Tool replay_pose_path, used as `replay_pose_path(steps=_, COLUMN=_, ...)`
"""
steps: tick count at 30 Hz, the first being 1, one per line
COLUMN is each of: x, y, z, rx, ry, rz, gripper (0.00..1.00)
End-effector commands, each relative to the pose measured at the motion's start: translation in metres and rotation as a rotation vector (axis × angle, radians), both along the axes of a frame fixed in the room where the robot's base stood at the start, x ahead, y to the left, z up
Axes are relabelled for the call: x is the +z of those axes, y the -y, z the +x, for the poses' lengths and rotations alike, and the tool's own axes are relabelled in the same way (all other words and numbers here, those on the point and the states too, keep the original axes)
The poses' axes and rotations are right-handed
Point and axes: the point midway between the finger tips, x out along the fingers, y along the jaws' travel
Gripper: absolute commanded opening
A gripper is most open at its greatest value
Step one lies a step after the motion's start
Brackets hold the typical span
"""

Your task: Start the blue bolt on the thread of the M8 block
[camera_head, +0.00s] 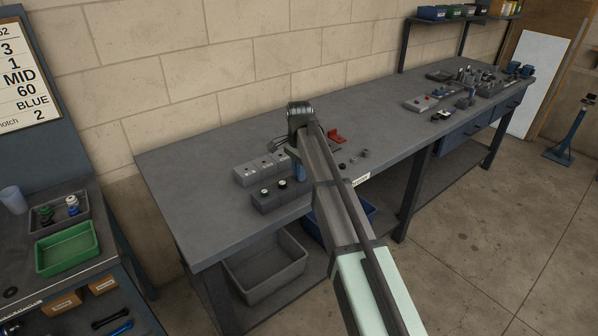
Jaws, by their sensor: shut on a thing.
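My gripper (294,154) points down over the near-left part of the long grey bench, largely hidden behind my own arm. It is shut on a small blue piece (299,173), which looks like the blue bolt; only part of it shows. The blue piece is just right of a row of light grey blocks (258,172) and behind the right end of a dark grey block (267,203) with dark round pieces on top. The block labels are too small to read, so I cannot tell which is the M8 block or whether the bolt touches one.
A red part (337,136) and several small dark pieces lie right of my arm. A grey bin (265,268) and a blue bin (362,210) are below the bench top. A green tray (67,249) is on the left bench. The bench's left end is clear.

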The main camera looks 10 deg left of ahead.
Motion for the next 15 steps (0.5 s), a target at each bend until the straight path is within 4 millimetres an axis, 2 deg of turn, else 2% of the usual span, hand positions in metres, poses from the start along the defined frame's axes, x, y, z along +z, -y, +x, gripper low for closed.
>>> replay_pose_path(steps=7, x=0.005, y=0.000, z=0.000, rx=0.000, ry=0.001, rz=0.001, gripper=0.00)
replay_pose_path(steps=15, x=0.020, y=0.000, z=0.000, rx=0.000, ry=0.000, rz=0.000, gripper=0.00)
